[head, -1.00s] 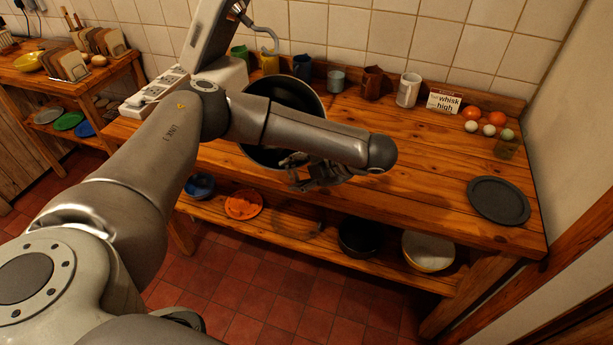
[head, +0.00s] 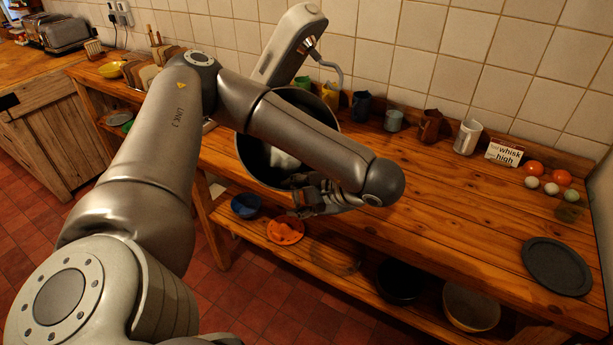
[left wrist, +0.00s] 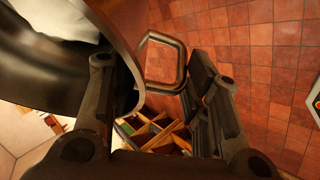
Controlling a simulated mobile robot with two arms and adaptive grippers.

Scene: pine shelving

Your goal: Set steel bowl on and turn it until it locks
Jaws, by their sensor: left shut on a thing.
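The steel bowl (head: 256,160) is in the air over the table's left front, with its opening facing my head camera. Something white lies in it. My left gripper (head: 318,197) is shut on it at its lower right side; my forearm crosses in front of it. In the left wrist view the bowl (left wrist: 45,88) fills the upper left, and its looped handle (left wrist: 182,65) shows by the fingers (left wrist: 155,95). The mixer (head: 292,42) stands behind with its head raised and a hook hanging. Its base is mostly hidden. My right gripper is not in view.
Several mugs (head: 393,120) and a whisk sign (head: 504,153) line the back of the wooden table (head: 440,190). Eggs and oranges (head: 562,177) and a dark plate (head: 556,266) are at right. Bowls (head: 472,305) sit on the lower shelf. The table's middle is clear.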

